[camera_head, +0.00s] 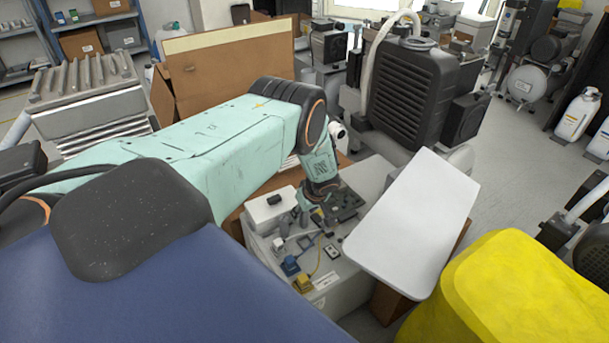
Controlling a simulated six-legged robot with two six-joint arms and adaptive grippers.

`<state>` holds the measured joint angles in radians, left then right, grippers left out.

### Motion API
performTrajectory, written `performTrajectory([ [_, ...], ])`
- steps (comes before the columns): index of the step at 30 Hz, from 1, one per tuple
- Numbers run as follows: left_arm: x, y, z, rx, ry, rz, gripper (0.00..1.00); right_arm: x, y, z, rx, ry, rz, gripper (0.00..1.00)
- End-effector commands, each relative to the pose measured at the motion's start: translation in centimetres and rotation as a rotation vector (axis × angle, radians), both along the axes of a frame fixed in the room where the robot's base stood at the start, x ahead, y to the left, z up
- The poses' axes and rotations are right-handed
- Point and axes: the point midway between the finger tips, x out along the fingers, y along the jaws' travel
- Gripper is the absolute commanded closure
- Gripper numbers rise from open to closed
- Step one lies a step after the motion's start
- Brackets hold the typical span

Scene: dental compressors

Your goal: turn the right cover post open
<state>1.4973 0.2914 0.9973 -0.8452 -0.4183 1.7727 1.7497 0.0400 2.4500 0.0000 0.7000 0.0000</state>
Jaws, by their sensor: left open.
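My left arm reaches in from the left, and its gripper (314,217) is small and dark. It points down over the worktop of a grey unit (345,290), among small fittings, and is open. I cannot tell whether its fingers touch anything. Small blue (290,265) and yellow (303,284) fittings stand at the worktop's front edge, just below the gripper. I cannot make out for sure which part is the right cover post; my arm and gripper hide some of the worktop. My right gripper is not in view.
A white flat panel (412,222) lies tilted right of the worktop. A yellow rounded object (510,290) is at the lower right. A white box (270,208) sits left of the gripper. A large black finned compressor (408,90) stands behind. Open floor shows at right.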

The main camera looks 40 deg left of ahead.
Motion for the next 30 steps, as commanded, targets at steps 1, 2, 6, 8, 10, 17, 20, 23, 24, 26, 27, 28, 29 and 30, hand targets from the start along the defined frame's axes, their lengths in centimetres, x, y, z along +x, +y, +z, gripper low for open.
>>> performTrajectory([
  [1, 0.09, 0.17, -0.44, 0.001, -0.001, 0.002, 0.55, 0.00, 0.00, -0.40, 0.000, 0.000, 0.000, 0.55],
  [2, 0.16, 0.22, -0.53, 0.000, -0.001, 0.001, 0.55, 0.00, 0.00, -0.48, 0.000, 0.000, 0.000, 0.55],
  [6, 0.29, 0.36, -0.72, 0.000, -0.001, 0.001, 0.55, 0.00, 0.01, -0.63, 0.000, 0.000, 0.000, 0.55],
  [8, 0.34, 0.37, -0.72, 0.000, -0.001, 0.001, 0.55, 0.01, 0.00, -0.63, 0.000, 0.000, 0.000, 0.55],
  [10, 0.38, 0.36, -0.70, 0.000, -0.001, 0.001, 0.55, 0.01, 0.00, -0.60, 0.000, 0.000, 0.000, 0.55],
  [17, 0.36, 0.34, -0.69, 0.000, 0.000, 0.001, 0.64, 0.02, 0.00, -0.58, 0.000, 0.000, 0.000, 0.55],
  [20, 0.36, 0.34, -0.69, 0.000, 0.000, 0.001, 0.73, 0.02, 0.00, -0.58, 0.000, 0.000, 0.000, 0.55],
  [23, 0.36, 0.34, -0.69, 0.000, -0.001, 0.000, 0.81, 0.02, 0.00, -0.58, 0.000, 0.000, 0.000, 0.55],
  [24, 0.35, 0.33, -0.69, 0.000, 0.000, 0.000, 0.84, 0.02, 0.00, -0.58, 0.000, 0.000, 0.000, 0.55],
  [26, 0.35, 0.33, -0.68, 0.000, 0.000, 0.000, 0.90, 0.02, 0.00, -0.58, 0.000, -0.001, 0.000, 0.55],
  [27, 0.35, 0.33, -0.68, 0.000, 0.000, 0.000, 0.93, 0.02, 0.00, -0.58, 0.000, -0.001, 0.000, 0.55],
  [28, 0.35, 0.34, -0.68, 0.000, 0.000, 0.000, 0.95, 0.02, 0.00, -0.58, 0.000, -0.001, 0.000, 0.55],
  [29, 0.35, 0.34, -0.68, 0.000, 0.000, 0.001, 0.98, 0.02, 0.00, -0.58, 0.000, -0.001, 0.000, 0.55],
  [30, 0.35, 0.34, -0.68, 0.000, 0.000, 0.000, 1.00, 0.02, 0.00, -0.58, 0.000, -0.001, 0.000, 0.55],
])
